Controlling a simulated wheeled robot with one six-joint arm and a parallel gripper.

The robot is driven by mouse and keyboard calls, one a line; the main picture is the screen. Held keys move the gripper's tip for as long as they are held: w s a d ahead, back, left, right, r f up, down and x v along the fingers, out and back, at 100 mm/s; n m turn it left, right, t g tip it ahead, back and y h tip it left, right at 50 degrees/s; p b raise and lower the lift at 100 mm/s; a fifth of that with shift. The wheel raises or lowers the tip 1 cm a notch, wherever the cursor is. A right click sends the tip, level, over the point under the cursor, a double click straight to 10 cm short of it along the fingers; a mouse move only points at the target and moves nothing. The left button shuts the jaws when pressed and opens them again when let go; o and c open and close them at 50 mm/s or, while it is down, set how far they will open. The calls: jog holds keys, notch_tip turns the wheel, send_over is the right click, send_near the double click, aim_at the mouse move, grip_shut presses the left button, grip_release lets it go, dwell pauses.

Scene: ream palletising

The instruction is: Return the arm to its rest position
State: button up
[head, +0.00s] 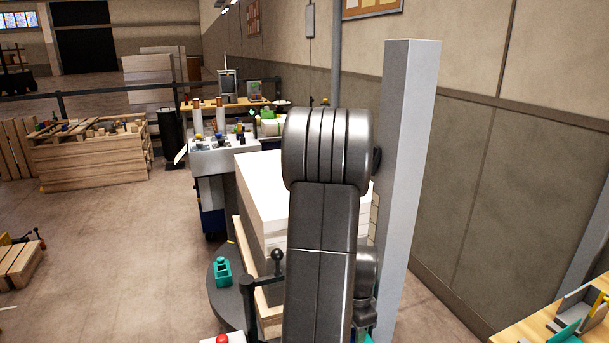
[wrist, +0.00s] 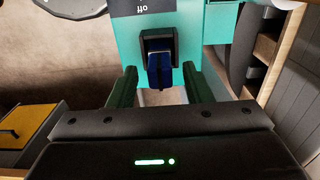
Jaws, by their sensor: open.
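My gripper (wrist: 161,82) is open in the wrist view, with its two dark green fingers spread apart and nothing held between them. A teal box (wrist: 128,58) lies just beyond the fingers. On it is a black-framed switch with a blue rocker (wrist: 159,70), seen between the fingers. The word "off" shows above the switch. I cannot tell whether a finger touches the box. In the head view my dark grey arm rises in front of the stack and bends over at the top; its gripper end is hidden.
A tall stack of white reams (head: 262,185) stands behind my arm, beside a grey post (head: 407,170). A dark round plate (head: 222,305) with a teal part (head: 222,271) is left of it. A wooden crate (head: 90,160) stands far left. Floor between is clear.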

notch_tip(320, 180, down, 4)
jog(key=shift+r, duration=1.45)
